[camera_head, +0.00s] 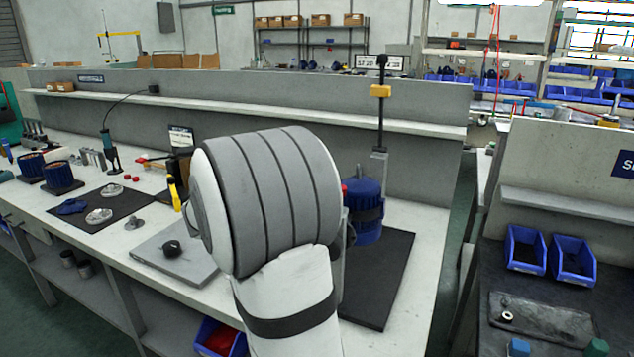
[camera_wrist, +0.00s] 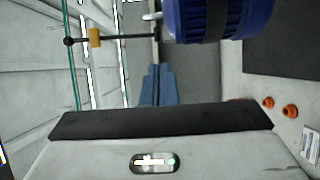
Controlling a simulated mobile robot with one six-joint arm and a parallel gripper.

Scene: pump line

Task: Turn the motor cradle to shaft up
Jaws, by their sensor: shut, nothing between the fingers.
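The blue ribbed motor (camera_head: 368,228) with a dark band sits in its cradle on the right part of the bench, partly hidden by my arm. It also shows at the top of the wrist view (camera_wrist: 180,22). In the wrist view, the lever (camera_wrist: 130,37) runs sideways to the knob. My gripper (camera_wrist: 153,68) is shut and empty, its fingertips apart from the lever, near the motor. The arm hides it in the head view.
A black mat (camera_head: 392,275) lies beneath the motor. A grey plate (camera_head: 175,258) with a black knob lies left of my arm. Small parts lie on a dark mat (camera_head: 118,203) farther left. A shelf (camera_head: 300,113) runs behind. Blue bins (camera_head: 572,262) stand on the right bench.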

